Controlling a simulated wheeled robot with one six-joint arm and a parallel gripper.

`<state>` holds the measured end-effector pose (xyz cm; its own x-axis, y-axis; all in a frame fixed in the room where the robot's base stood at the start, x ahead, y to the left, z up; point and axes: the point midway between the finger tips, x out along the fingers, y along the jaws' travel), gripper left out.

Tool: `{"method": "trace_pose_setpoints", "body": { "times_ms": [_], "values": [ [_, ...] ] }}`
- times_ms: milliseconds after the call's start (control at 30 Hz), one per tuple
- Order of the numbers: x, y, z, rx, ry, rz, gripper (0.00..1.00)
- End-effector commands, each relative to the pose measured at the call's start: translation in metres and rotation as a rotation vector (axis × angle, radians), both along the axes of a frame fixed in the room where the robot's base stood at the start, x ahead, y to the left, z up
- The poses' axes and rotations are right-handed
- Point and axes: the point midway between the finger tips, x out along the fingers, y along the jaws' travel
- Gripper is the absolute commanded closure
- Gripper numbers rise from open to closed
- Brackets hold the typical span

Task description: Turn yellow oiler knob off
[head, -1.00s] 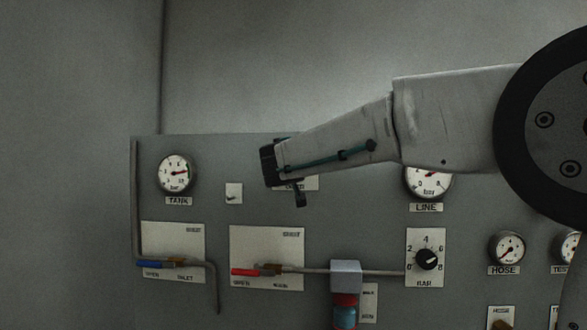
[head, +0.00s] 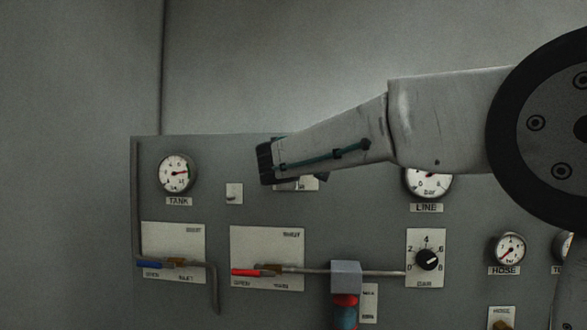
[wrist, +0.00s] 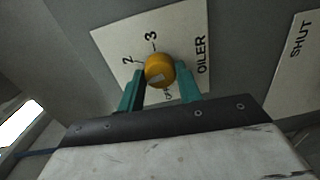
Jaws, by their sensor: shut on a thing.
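The yellow oiler knob (wrist: 159,68) is in the middle of the wrist view, with a pale mark on its face. It sits on a white plate (wrist: 113,42) lettered OILER, with 2 and 3 above the knob and a partly hidden mark below. My gripper (wrist: 161,76) has its green fingers on either side of the knob and is shut on it. In the head view my arm hides the knob, and only an edge of the oiler plate (head: 292,187) shows below it.
The panel carries a TANK gauge (head: 176,173), a LINE gauge (head: 428,184), and a black selector knob (head: 428,259). Below are a blue lever (head: 153,263) and a red lever (head: 247,272). A pipe with a grey block (head: 346,275) runs beside them.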

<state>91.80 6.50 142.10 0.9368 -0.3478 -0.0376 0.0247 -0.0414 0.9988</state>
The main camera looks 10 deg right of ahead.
Motion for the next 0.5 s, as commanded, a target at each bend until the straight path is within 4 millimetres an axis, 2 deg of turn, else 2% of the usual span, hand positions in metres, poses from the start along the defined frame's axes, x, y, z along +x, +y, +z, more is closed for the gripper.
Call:
{"method": "trace_pose_setpoints", "body": {
  "times_ms": [500],
  "values": [
    [0.0004, 0.0008, -0.0021, -0.460, 0.170, 0.000, 0.88]
  ]
}}
